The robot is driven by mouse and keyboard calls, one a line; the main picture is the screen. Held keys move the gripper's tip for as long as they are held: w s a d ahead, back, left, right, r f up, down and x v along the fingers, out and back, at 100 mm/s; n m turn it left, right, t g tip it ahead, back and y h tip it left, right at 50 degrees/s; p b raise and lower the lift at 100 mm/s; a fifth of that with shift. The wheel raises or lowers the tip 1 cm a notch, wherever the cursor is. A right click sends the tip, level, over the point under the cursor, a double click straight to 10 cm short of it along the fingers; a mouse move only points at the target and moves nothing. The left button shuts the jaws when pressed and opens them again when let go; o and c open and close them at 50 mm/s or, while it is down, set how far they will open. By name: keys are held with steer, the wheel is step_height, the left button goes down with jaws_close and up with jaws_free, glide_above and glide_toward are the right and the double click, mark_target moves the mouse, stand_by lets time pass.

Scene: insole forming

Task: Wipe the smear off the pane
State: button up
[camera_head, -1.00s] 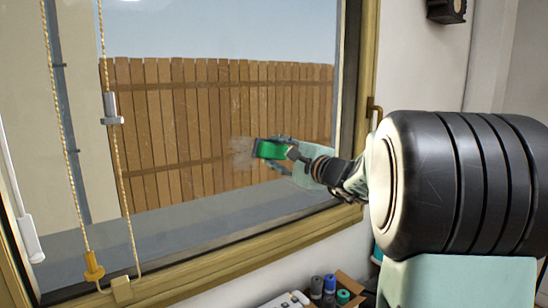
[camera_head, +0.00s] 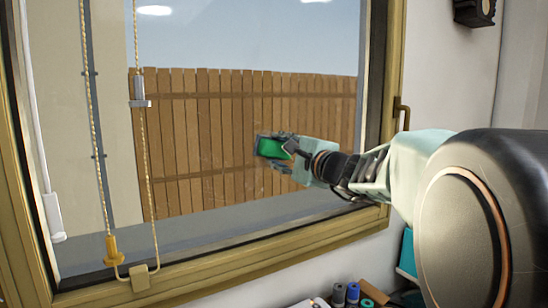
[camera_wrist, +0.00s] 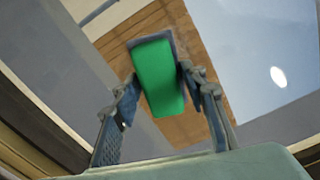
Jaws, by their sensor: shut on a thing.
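The pane (camera_head: 215,125) is a large window pane with a wooden fence behind it. My gripper (camera_head: 284,148) is at the middle right of the pane. It is shut on a green block (camera_head: 270,148) with a dark pad on its far face. In the wrist view the block (camera_wrist: 160,78) sits between the two fingers, tilted. The block is at or very near the glass; I cannot tell if it touches. No smear shows clearly now; the block covers part of the glass.
A wooden frame (camera_head: 235,262) surrounds the pane, with a handle (camera_head: 401,112) on the right. A beaded cord (camera_head: 150,205) hangs at the left. Several markers (camera_head: 345,292) stand below the sill. The pane left of my gripper is clear.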

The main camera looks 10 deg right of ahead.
mark_target(256, 151)
steer(key=shift+s+a, duration=0.15)
steer(key=shift+a, duration=0.45)
steer(key=shift+s+a+b, duration=0.3)
steer(key=shift+a+b, duration=0.5)
steer(key=shift+a, duration=0.05)
steer(key=shift+s+a+b, duration=0.3)
steer(key=shift+a+b, duration=0.45)
steer(key=shift+a, duration=0.1)
steer(key=shift+r+p, duration=0.75)
steer(key=shift+r, duration=0.4)
steer(key=shift+w+d+f, duration=0.1)
steer(key=shift+w+d, duration=0.1)
steer(key=shift+d, duration=0.5)
steer(key=shift+w+d+f, duration=0.1)
steer(key=shift+w+d, duration=0.1)
steer(key=shift+d, duration=0.45)
steer(key=w+d+b, duration=0.1)
steer(key=w+d, duration=0.1)
steer(key=d, duration=0.6)
steer(key=shift+w, duration=0.35)
steer(key=shift+s, duration=0.1)
steer(key=shift+b+v, duration=1.35)
steer(key=shift+v, duration=1.6)
